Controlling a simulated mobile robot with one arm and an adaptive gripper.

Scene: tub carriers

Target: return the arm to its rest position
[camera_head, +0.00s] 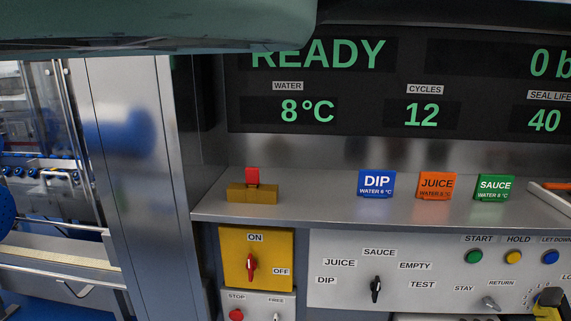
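My gripper is not recognisable in the head view, so its opening and anything in it cannot be seen. A large, smooth grey-green shape close to the camera covers the upper left. I cannot tell whether it is part of my arm. A yellow and black piece (549,301) is cut off at the lower right edge, over a numbered scale. I cannot tell what it belongs to.
A steel ledge (310,207) carries a red-topped brass block (252,187) and blue DIP (376,184), orange JUICE (437,186) and green SAUCE (494,187) tags. Above is a READY display (318,55). Below are a yellow ON/OFF switch plate (275,250) and a selector panel (330,290).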

